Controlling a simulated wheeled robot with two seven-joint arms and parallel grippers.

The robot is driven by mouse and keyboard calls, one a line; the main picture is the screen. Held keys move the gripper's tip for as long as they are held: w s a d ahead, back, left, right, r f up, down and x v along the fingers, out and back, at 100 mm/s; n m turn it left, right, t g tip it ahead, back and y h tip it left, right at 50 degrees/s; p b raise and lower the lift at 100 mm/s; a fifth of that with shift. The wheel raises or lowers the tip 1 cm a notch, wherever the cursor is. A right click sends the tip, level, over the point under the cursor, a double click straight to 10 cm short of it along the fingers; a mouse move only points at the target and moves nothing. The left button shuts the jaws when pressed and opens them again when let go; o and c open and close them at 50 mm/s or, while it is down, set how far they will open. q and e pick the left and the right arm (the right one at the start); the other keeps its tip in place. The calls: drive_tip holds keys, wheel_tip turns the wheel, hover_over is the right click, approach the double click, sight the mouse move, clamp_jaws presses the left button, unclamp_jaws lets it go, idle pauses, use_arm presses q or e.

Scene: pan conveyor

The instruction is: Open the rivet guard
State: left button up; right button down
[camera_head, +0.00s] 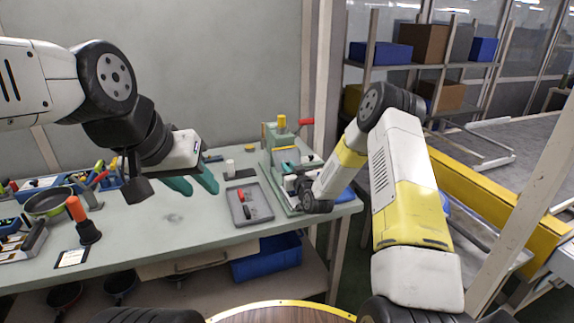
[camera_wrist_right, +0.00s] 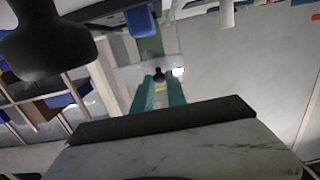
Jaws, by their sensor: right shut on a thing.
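The riveting machine (camera_head: 272,133) is a green press with a yellow cap and a red-ended lever, at the right end of the workbench. Its guard cannot be told apart clearly; my right wrist and gripper cover much of the machine's front. In the right wrist view, the teal fingers of my right gripper (camera_wrist_right: 160,90) are closed about a small black knob (camera_wrist_right: 159,74), which seems to belong to the machine's guard. My left gripper (camera_head: 203,186) is open and empty above the bench, left of the grey tray.
A grey tray (camera_head: 236,212) with small red and black parts lies left of the machine. A tool bin, a pan (camera_head: 48,201) and an orange-handled tool (camera_head: 77,211) stand at the bench's left. A blue bin (camera_head: 266,262) sits below. The bench middle is clear.

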drive_tip(key=r+g, duration=0.1)
drive_tip(key=r+g+h, duration=0.1)
drive_tip(key=shift+s+d+r+g, duration=0.1)
drive_tip(key=shift+s+r+g, duration=0.2)
drive_tip(key=shift+g, duration=0.1)
drive_tip(key=shift+s+r+g+h, duration=0.1)
drive_tip(key=shift+r+g+h, duration=0.4)
drive_tip(key=shift+r+g, duration=0.9)
drive_tip(key=shift+d+f+g, duration=0.1)
drive_tip(key=shift+f+g, duration=0.1)
drive_tip(key=shift+g, duration=0.1)
drive_tip(key=c, duration=1.4)
unclamp_jaws()
drive_tip(key=shift+o, duration=0.2)
drive_tip(key=v, duration=0.7)
drive_tip(key=shift+s+r, duration=0.2)
drive_tip(key=shift+s, duration=0.1)
